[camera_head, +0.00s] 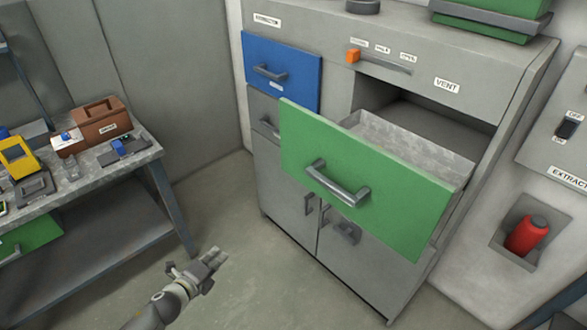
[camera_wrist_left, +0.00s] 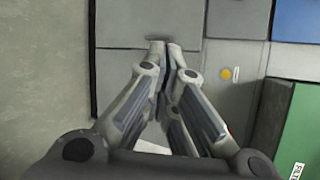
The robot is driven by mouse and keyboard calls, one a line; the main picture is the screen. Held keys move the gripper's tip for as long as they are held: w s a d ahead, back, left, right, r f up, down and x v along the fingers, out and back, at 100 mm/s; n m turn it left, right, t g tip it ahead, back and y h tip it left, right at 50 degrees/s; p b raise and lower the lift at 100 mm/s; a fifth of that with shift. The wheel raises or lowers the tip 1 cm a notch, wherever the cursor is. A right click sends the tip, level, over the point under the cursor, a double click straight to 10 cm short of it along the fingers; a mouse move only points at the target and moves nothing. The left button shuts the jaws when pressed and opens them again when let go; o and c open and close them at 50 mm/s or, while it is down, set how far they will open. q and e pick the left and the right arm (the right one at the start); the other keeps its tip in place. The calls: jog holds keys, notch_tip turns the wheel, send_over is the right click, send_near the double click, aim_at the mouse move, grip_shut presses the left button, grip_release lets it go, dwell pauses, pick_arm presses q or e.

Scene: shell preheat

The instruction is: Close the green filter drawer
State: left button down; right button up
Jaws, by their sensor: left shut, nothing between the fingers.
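The green filter drawer (camera_head: 368,180) stands pulled out of the grey cabinet in the head view, with its grey metal bar handle (camera_head: 337,184) on the front. Its inside shows behind the front panel and looks empty. My left gripper (camera_head: 217,257) is low and to the left of the drawer, apart from it, over the floor. Its fingers are shut with nothing between them, as the left wrist view (camera_wrist_left: 165,50) also shows. A green panel (camera_wrist_left: 300,130), probably the drawer front, shows at the right edge of the wrist view. My right gripper is not in view.
A blue drawer (camera_head: 283,62) sits upper left on the cabinet (camera_head: 290,190). An orange slider (camera_head: 352,56) is above the opening. A workbench (camera_head: 140,151) with tools stands at left. A red cylinder (camera_head: 527,235) sits in a wall recess at right. Floor before the cabinet is clear.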

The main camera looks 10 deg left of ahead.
pick_arm(q)
jog(key=w+d+r+m+t+h, duration=0.1)
jog(key=w+d+r+m+h, duration=0.1)
jog(key=r+m, duration=0.35)
jog(key=w+d+r+m+t+h, duration=0.1)
jog(key=w+d+r+m+h, duration=0.15)
jog(key=r, duration=0.55)
jog(key=m+h, duration=0.4)
jog(key=m, duration=0.8)
send_near(300, 161)
jog(key=shift+n, duration=0.3)
jog(key=p+x, duration=0.3)
jog(key=x, duration=0.3)
jog(key=shift+d+r+p, duration=0.1)
jog(key=shift+r+p, duration=0.05)
jog(key=shift+p, duration=0.25)
jog(key=shift+w+d, duration=0.3)
jog(key=shift+w, duration=0.2)
jog(key=shift+w, duration=0.1)
